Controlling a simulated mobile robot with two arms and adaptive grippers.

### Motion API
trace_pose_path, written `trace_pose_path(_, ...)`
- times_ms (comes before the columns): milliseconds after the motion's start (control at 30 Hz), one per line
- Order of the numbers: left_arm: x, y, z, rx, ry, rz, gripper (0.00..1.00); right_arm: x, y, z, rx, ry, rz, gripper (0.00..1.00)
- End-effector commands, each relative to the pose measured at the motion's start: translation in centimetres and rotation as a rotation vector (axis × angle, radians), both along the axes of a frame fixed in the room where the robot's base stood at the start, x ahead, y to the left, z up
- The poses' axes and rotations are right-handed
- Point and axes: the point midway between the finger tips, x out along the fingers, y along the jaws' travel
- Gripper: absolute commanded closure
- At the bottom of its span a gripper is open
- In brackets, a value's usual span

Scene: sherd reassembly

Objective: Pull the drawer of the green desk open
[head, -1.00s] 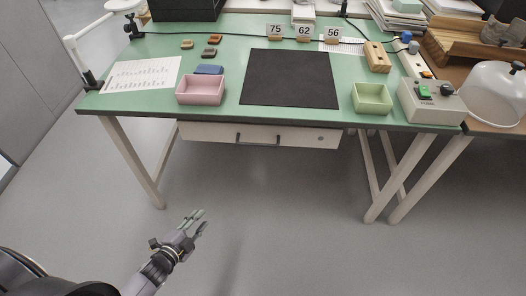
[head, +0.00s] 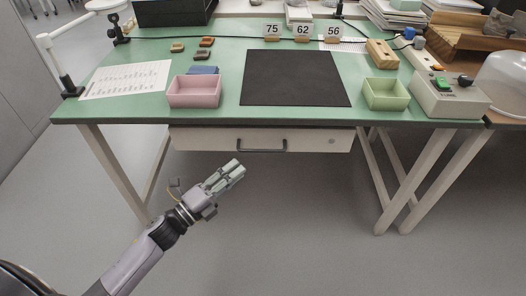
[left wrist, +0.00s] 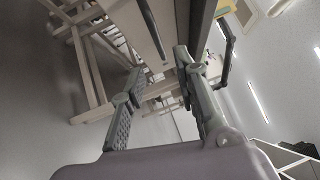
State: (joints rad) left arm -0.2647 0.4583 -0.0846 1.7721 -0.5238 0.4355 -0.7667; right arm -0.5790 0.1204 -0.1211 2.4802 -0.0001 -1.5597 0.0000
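The green desk (head: 215,115) stands ahead, with a pale drawer (head: 205,139) under its top, closed as far as I can see. A dark bar handle (head: 262,151) is on the middle of the drawer front. My left gripper (head: 238,171) is in front of and below the handle, a little to its left, apart from it and empty. In the left wrist view, the fingers of my left gripper (left wrist: 158,62) are spread. The drawer front (left wrist: 130,20) and its dark handle (left wrist: 152,28) show beyond them. My right gripper is not in view.
On the desk are a pink bin (head: 194,93), a black mat (head: 295,82), a green bin (head: 385,94) and a control box (head: 447,98). Pale desk legs (head: 112,170) stand on both sides. The floor (head: 300,220) before the drawer is clear.

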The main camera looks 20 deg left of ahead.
Motion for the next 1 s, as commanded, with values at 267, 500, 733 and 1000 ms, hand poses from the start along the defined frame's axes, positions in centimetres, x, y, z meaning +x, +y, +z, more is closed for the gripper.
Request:
trace_pose_path(267,5.4,-2.9,0.8,-0.001,-0.002,0.001,0.71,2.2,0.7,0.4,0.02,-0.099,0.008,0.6)
trace_pose_path(500,8.4,-4.7,1.2,-0.001,0.002,0.001,0.71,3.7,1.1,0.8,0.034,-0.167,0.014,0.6)
trace_pose_path(733,9.3,-5.2,1.4,-0.001,0.003,0.001,0.71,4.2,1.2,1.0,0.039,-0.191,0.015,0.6)
trace_pose_path(1000,9.3,-5.2,1.4,-0.001,0.003,0.001,0.75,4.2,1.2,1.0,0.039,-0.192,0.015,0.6)
